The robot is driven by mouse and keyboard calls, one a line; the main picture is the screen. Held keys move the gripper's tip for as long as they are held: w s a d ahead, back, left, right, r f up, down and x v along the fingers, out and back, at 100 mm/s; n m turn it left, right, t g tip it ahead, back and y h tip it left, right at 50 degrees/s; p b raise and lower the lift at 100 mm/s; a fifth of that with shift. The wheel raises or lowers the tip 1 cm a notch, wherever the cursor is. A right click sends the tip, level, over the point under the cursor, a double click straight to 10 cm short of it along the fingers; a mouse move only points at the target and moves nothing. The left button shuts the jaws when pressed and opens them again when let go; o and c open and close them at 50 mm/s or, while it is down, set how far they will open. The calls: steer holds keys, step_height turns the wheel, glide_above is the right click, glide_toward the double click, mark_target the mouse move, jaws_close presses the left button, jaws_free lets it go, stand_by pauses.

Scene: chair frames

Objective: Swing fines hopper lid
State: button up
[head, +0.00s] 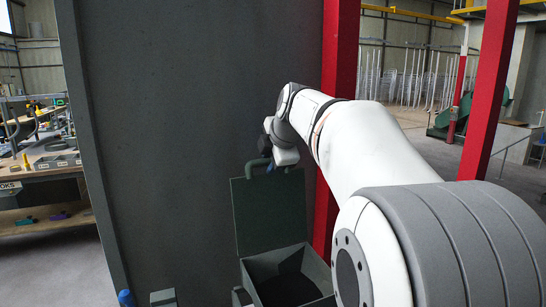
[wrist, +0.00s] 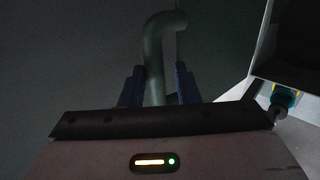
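The hopper (head: 262,268) is an open-topped grey box at the bottom centre of the head view, with a dark inside. Its dark green lid (head: 265,215) stands nearly upright at the back of the box. A curved bar handle (head: 250,166) is at the lid's top edge. My gripper (head: 270,168) is at this handle, its fingers partly hidden by the wrist. In the wrist view, the handle (wrist: 154,70) passes between two blue fingers (wrist: 160,88). It is close to the left finger, with a gap to the right finger, so the gripper looks open around it.
A dark grey panel (head: 195,110) stands right behind the lid. Red posts (head: 340,90) rise to its right, close to my arm. A workbench (head: 40,170) with parts is at the far left. A small grey block (head: 163,298) and a blue item (head: 125,298) sit left of the hopper.

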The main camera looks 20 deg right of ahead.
steer(key=shift+a+f, duration=0.1)
steer(key=shift+f, duration=0.1)
jaws_close()
steer(key=shift+s+f, duration=0.2)
steer(key=shift+s, duration=0.05)
steer(key=shift+s+r+b, duration=0.15)
steer(key=shift+s+b, duration=0.6)
steer(key=shift+s, duration=0.6)
steer(key=shift+s+r+b, duration=0.1)
steer(key=shift+s+b, duration=0.65)
steer(key=shift+s, duration=0.55)
steer(key=shift+f, duration=0.1)
steer(key=s+b, duration=0.2)
steer(key=s, duration=0.1)
steer(key=s+f+b, duration=0.1)
steer(key=s, duration=0.1)
steer(key=shift+s+b, duration=0.25)
steer(key=shift+b, duration=0.1)
steer(key=shift+r, duration=0.1)
